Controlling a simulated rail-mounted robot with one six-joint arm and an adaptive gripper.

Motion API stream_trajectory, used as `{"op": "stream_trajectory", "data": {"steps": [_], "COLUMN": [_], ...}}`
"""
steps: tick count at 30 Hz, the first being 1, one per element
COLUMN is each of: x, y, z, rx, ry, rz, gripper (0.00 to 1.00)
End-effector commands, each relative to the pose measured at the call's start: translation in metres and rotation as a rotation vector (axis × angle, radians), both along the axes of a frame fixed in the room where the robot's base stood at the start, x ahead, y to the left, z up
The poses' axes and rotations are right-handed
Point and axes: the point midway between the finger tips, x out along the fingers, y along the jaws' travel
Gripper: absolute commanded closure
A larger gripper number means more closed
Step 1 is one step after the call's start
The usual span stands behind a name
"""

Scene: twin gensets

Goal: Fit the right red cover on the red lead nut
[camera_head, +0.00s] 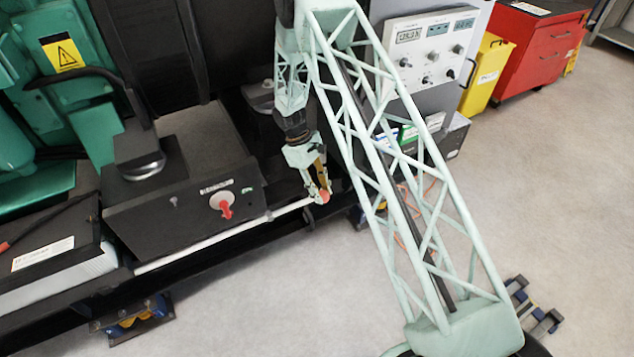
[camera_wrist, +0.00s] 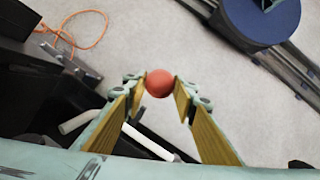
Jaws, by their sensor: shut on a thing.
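My gripper (camera_head: 318,190) hangs at the end of my lattice arm, near the right end of a white rail along the dark frame. It is shut on a red cover (camera_head: 324,197), a small rounded piece at the fingertips. In the wrist view the red cover (camera_wrist: 159,83) sits between the two fingertips (camera_wrist: 160,86), above grey floor, with the white rail (camera_wrist: 146,140) behind and below. I cannot make out the red lead nut in either view.
A black box (camera_head: 180,205) with a red rotary switch (camera_head: 224,205) stands left of my gripper. A grey control panel (camera_head: 432,50), a yellow cabinet (camera_head: 487,75) and a red tool chest (camera_head: 540,50) stand behind. An orange cable (camera_wrist: 85,35) lies on the floor.

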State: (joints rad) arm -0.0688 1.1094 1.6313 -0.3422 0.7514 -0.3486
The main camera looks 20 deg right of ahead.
Motion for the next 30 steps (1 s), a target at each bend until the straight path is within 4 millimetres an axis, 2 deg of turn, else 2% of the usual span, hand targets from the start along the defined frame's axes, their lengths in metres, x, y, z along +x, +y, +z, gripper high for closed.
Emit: {"op": "stream_trajectory", "data": {"steps": [1, 6, 12, 18, 30], "x": [-0.014, -0.056, -0.087, -0.099, -0.100], "y": [0.000, 0.010, 0.021, 0.026, 0.026], "z": [0.005, 0.020, 0.033, 0.038, 0.038], "rx": [0.000, 0.000, 0.000, 0.000, 0.000], "ry": [0.001, 0.002, 0.000, 0.000, 0.000], "rz": [-0.086, -0.377, -0.609, -0.703, -0.711], "gripper": [0.82, 0.82, 0.82, 0.82, 0.82]}}
